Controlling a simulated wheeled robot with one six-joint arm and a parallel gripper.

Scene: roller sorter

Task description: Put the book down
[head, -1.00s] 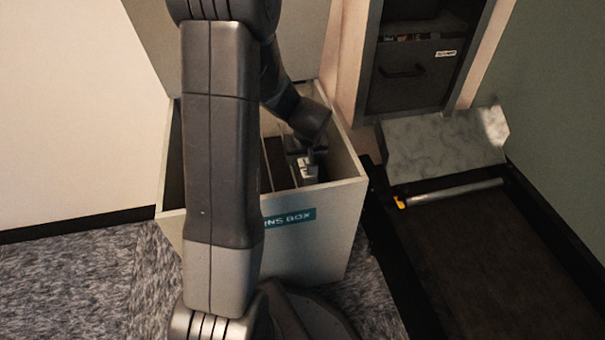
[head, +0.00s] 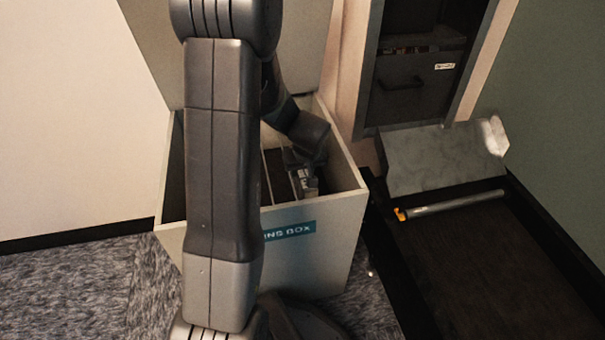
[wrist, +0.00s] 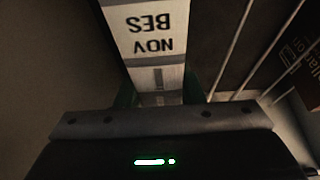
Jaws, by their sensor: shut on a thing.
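My gripper (wrist: 160,96) is shut on a book (wrist: 152,28) with a pale spine. Its dark lettering reads upside down in the wrist view, "NOV" and "BES". In the head view the book (head: 304,184) is low inside the open grey returns box (head: 345,215), near its right side. My gripper (head: 300,160) is down in the box above it, partly hidden by my arm. I cannot tell whether the book touches the box floor.
Thin upright dividers (head: 270,175) stand left of the book. A dark item with lettering (wrist: 302,62) lies beyond them in the wrist view. Right of the box are a dark conveyor (head: 465,270), a roller bar (head: 450,204) and a tilted grey plate (head: 440,160).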

